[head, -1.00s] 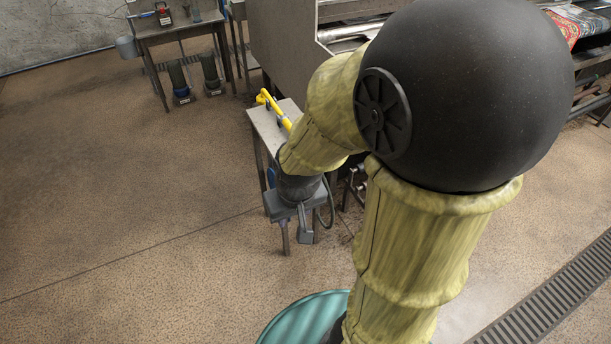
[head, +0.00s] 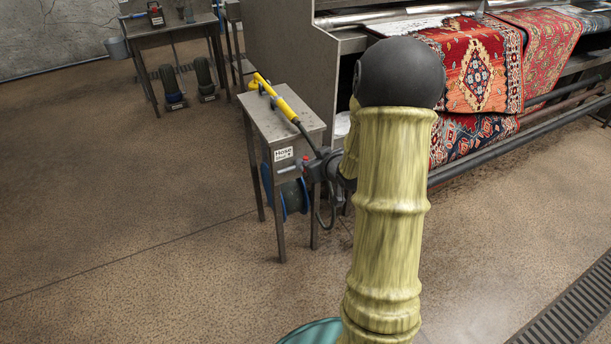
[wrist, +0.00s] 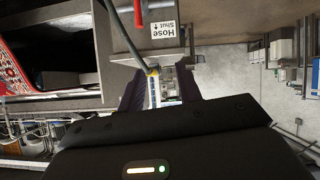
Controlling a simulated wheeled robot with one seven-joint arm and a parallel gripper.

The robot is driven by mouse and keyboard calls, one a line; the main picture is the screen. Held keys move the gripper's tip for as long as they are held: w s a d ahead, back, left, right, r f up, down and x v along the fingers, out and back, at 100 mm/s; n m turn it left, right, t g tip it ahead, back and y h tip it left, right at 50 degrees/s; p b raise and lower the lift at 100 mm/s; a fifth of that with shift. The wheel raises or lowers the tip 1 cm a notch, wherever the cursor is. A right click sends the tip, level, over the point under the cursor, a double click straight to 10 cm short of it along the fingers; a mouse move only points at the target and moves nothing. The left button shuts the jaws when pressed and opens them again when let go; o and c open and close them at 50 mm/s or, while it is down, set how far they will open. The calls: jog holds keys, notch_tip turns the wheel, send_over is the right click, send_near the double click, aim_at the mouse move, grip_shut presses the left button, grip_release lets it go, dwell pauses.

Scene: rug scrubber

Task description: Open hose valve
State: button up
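The hose stand (head: 262,118) is a small metal table with a white label reading "Hose Shut" (head: 284,154) on its front. A small red part of the hose valve (head: 306,158) shows beside my gripper (head: 322,168), at the stand's right front. In the wrist view my gripper (wrist: 159,88) is open, with its dark fingers spread and nothing between them touching both. The red valve lever (wrist: 138,14) is at the top of that view, beyond the fingertips, beside the label (wrist: 163,31). My gripper hides part of the valve in the head view.
A yellow spray wand (head: 275,97) lies on the stand, with its dark hose running toward the valve. A blue hose reel (head: 292,200) hangs below. Patterned rugs (head: 475,65) lie over a machine behind my arm. Open floor (head: 130,190) spreads left.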

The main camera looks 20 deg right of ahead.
jog(key=d+f+t+y+b, duration=0.2)
jog(key=d+f+t+b, duration=0.1)
jog(key=f+b, duration=0.3)
jog(key=d+f+n+t+y+b, duration=0.1)
jog(key=d+f+t+b, duration=0.2)
jog(key=d+f+b, duration=0.2)
notch_tip(320, 180, down, 3)
jog(key=shift+s+d+r+y+b, duration=0.1)
jog(key=shift+s+d+y+b, duration=0.2)
jog(key=shift+y+b, duration=0.1)
jog(key=b+x, duration=0.2)
jog(key=x, duration=1.5)
jog(key=shift+w+a+b, duration=0.15)
jog(key=shift+w+b, duration=0.05)
jog(key=shift+b, duration=0.1)
grip_shut()
